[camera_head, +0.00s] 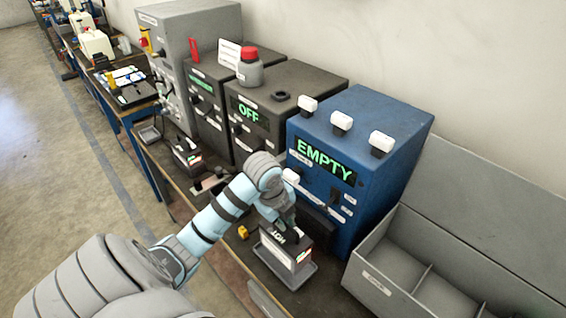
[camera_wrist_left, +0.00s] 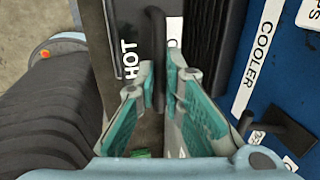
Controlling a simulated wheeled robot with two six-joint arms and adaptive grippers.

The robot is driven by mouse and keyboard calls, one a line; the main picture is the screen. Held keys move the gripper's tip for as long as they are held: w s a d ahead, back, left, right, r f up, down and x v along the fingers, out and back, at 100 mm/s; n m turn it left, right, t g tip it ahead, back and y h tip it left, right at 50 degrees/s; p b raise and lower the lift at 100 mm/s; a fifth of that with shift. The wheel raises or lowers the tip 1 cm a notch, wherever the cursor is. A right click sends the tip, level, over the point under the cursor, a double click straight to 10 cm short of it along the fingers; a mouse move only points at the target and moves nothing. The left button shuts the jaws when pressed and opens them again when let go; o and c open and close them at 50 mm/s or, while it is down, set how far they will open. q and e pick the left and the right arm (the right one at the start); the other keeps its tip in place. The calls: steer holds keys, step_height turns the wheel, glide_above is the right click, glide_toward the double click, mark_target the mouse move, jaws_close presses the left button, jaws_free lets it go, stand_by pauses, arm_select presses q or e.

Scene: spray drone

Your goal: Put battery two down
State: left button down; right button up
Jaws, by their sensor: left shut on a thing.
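My left gripper (camera_head: 287,218) reaches down in front of the blue machine and is shut on the top handle of a dark battery (camera_head: 280,247) marked HOT. In the left wrist view the teal fingers (camera_wrist_left: 160,90) close on the battery's dark handle (camera_wrist_left: 156,45), beside the HOT label. The battery is upright over a grey tray (camera_head: 262,257) on the bench; I cannot tell whether it touches the tray's floor. Another dark battery (camera_head: 187,157) stands further back on the bench. My right gripper is not in view.
The blue machine (camera_head: 388,178) reading EMPTY stands right behind the battery; its COOLER label (camera_wrist_left: 255,55) shows in the wrist view. A grey divided bin (camera_head: 405,300) is at right. A small yellow object (camera_head: 243,232) lies left of the tray. Dark machines (camera_head: 270,97) stand further back.

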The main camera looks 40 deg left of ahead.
mark_target(285, 233)
arm_select(q)
steer(key=x, duration=0.4)
steer(key=shift+s+f, duration=0.25)
steer(key=shift+s, duration=0.15)
steer(key=c, duration=1.7)
jaws_free()
steer(key=shift+s, duration=0.15)
steer(key=shift+r, duration=0.15)
steer(key=v, duration=1.1)
steer(key=shift+s+r, duration=0.15)
steer(key=shift+r, duration=0.2)
